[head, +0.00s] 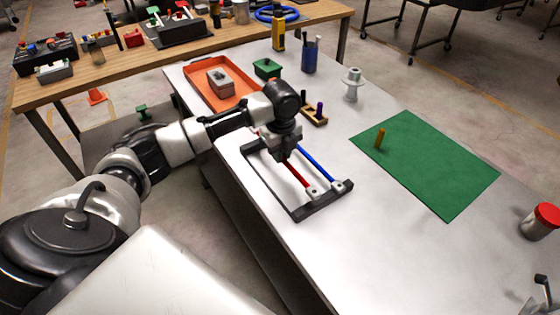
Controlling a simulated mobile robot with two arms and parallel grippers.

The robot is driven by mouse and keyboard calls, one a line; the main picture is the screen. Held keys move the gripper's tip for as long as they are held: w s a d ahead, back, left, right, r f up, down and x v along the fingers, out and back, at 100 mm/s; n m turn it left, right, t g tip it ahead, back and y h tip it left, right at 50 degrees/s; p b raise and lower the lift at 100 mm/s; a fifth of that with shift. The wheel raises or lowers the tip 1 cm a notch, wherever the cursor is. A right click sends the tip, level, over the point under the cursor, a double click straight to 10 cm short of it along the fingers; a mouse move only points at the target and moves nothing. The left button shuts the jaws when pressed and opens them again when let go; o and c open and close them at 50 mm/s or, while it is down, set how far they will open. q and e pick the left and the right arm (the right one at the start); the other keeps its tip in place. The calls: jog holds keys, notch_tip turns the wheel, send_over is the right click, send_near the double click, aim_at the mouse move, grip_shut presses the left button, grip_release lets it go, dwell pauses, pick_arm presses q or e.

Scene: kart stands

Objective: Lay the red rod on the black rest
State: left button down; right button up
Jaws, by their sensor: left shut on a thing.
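The black rest (324,202) is a dark frame lying near the left edge of the grey table. The red rod (297,175) runs lengthwise over the frame, its near end at a small grey block on the near crossbar. Whether it bears fully on the rest or is held slightly above it, I cannot tell. My left gripper (286,155) points down over the frame and is shut on the red rod; the gripper and wrist hide the rod's far part. A blue rod (317,166) lies beside the red one, to its right. My right gripper is not in view.
An orange tray (197,84) with a grey block, a wooden holder (316,117), a blue cup (310,58) and a grey spool-like piece (352,85) stand beyond. A green mat (430,170) bears an upright brown peg (380,138).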

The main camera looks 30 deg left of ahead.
pick_arm(q)
jog(key=shift+a+f, duration=0.15)
jog(key=shift+f, duration=1.95)
jog(key=c, duration=1.1)
grip_release()
jog(key=shift+f, duration=0.1)
notch_tip(320, 180, up, 12)
jog(key=shift+r, duration=0.15)
jog(key=shift+s, duration=0.1)
